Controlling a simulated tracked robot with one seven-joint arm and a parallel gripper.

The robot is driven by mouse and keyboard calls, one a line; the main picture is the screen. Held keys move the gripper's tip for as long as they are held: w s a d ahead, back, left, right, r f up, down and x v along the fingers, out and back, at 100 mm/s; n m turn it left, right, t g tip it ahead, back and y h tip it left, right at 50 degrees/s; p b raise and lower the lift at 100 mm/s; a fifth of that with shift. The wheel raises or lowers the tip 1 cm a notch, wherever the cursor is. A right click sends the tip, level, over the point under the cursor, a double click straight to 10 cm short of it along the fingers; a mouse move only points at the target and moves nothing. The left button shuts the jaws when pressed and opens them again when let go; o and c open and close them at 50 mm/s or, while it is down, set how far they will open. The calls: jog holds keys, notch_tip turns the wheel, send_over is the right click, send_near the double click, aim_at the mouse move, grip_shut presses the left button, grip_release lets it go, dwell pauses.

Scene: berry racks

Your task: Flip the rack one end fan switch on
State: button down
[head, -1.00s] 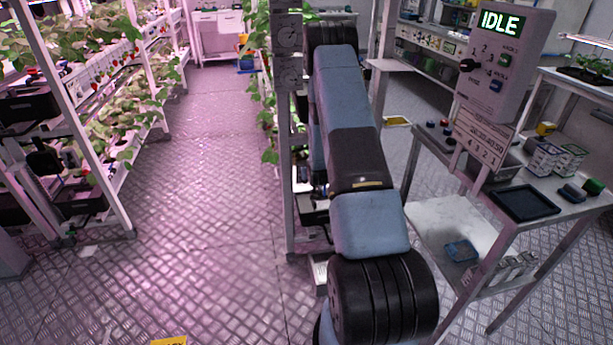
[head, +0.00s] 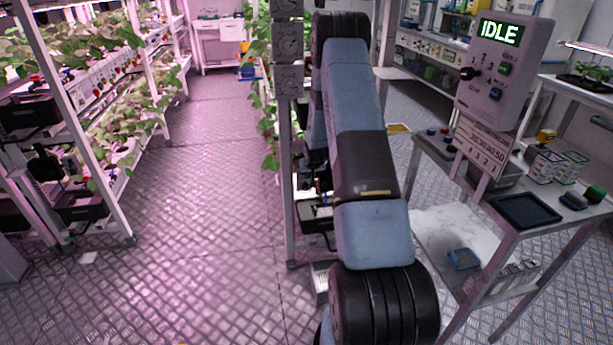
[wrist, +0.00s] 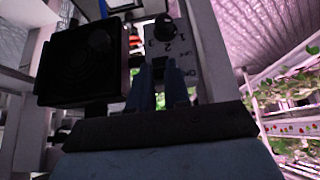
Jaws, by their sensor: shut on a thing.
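In the wrist view my gripper (wrist: 158,72) points at a pale panel (wrist: 186,48) with a black knob (wrist: 165,28) and printed numbers. Its two dark blue fingers are close together in front of the panel, just below the knob. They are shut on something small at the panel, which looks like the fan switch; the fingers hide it. A square black fan box (wrist: 80,64) with a round grille is left of the fingers. In the head view my arm hides my gripper, and the panel's switch cannot be made out.
A grey rack post (head: 289,160) stands left of my arm in the head view. A control box reading IDLE (head: 505,60) and a bench (head: 470,170) are on the right. Plant racks (head: 90,100) line the left, with clear floor (head: 205,190) between.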

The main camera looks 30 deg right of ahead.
jog(key=shift+w+a+r, duration=0.2)
jog(key=shift+w+a, duration=0.1)
jog(key=c, duration=1.1)
grip_release()
jog(key=shift+s+d+f, duration=0.1)
jog(key=shift+s+d, duration=0.1)
jog(key=v, duration=1.3)
jog(key=shift+s+r, duration=0.15)
jog(key=shift+r, duration=0.1)
jog(key=shift+r, duration=0.1)
